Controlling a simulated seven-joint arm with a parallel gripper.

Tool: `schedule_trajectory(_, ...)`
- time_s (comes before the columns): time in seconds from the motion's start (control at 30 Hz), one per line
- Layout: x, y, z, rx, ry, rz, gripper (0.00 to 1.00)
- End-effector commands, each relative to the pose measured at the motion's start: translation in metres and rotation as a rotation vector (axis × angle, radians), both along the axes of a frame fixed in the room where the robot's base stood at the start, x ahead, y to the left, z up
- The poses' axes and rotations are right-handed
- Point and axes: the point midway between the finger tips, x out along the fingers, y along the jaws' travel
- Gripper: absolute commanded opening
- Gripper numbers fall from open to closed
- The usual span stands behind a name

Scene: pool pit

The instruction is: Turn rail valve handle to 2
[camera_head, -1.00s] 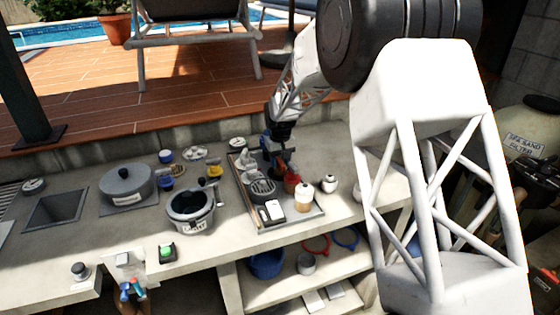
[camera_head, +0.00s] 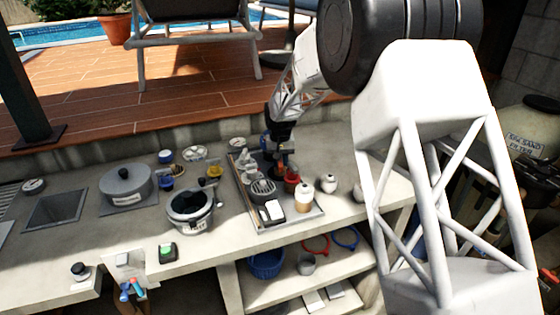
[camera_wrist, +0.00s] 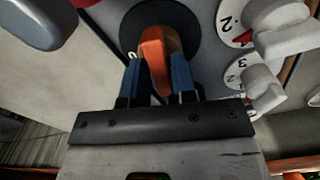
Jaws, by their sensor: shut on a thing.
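In the wrist view, an orange handle (camera_wrist: 154,55) stands on a round black disc (camera_wrist: 186,30). My gripper (camera_wrist: 160,75) has its blue fingers on either side of the handle and is shut on it. A mark like a 0 shows at the disc's left edge. To the right are two white numbered dials with white handles; the upper dial (camera_wrist: 229,22) shows a 2, the lower dial (camera_wrist: 236,72) a 3. In the head view, my gripper (camera_head: 278,160) is low over the grey tray (camera_head: 288,222); what it holds is too small to make out there.
A red item (camera_head: 292,177), a white-topped jar (camera_head: 304,196) and other small items crowd the tray around my gripper.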

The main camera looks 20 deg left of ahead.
Motion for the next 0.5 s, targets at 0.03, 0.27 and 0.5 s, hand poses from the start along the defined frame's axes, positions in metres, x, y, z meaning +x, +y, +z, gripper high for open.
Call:
schedule_trajectory(0.03,-0.0007,-0.0002,-0.0003,0.000,0.001,-0.032,0.02)
schedule_trajectory(0.27,-0.0006,0.0000,0.0003,0.000,0.001,-0.175,0.02)
schedule_trajectory(0.5,-0.0007,0.0000,0.0000,0.000,0.001,-0.249,0.02)
